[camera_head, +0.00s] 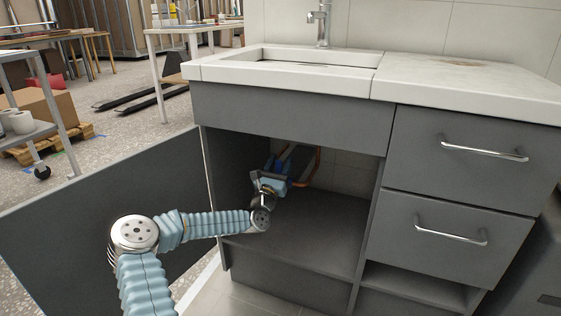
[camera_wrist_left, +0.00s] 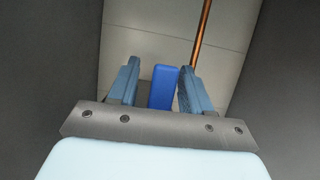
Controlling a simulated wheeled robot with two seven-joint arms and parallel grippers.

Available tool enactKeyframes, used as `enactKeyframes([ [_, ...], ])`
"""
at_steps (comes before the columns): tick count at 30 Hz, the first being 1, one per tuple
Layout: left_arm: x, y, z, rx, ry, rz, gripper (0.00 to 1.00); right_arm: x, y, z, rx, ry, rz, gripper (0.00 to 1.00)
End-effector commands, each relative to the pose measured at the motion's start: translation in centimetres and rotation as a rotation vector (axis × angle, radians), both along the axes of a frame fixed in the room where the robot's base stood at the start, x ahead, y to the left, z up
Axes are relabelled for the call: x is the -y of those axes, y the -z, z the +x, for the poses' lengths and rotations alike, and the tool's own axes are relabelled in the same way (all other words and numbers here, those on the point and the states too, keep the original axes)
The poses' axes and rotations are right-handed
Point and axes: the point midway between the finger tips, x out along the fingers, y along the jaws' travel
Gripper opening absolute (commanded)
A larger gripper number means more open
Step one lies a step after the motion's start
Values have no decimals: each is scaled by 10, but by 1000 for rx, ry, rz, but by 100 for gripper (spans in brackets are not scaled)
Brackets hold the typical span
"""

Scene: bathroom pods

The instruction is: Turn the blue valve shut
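The blue valve handle (camera_wrist_left: 163,86) shows in the left wrist view as an upright blue bar between my two fingers. My left gripper (camera_wrist_left: 160,68) is open, with one finger on each side of the handle. A clear gap shows on the left; the right finger looks very close to the handle, and I cannot tell if it touches. In the head view my left gripper (camera_head: 277,178) reaches inside the open sink cabinet (camera_head: 300,245). The valve there is largely hidden by the gripper and hard to separate from its blue parts. My right gripper is not in view.
A copper pipe (camera_wrist_left: 201,35) runs behind the right finger. The cabinet door (camera_head: 95,215) stands open at the left. Cabinet side walls flank the gripper. Drawers with metal handles (camera_head: 484,151) are at the right, and the sink counter (camera_head: 285,78) lies above.

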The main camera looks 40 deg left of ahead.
Motion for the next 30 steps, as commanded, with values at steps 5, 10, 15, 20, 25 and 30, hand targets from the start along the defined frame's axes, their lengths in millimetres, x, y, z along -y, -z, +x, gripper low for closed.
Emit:
enactKeyframes([
  [5, 1, 2, -1, -2, 1, 0, 49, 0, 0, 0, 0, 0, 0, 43],
  [10, 5, 10, -20, -5, 1, -1, 49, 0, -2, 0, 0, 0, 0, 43],
  [15, 14, 25, -58, -5, 1, -4, 49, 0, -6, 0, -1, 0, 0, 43],
  [20, 22, 39, -92, -4, 0, -2, 49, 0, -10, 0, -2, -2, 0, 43],
  [25, 28, 49, -115, -3, 0, -2, 49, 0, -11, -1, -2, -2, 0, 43],
  [30, 31, 52, -124, 0, 0, 0, 49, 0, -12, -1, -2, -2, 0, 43],
])
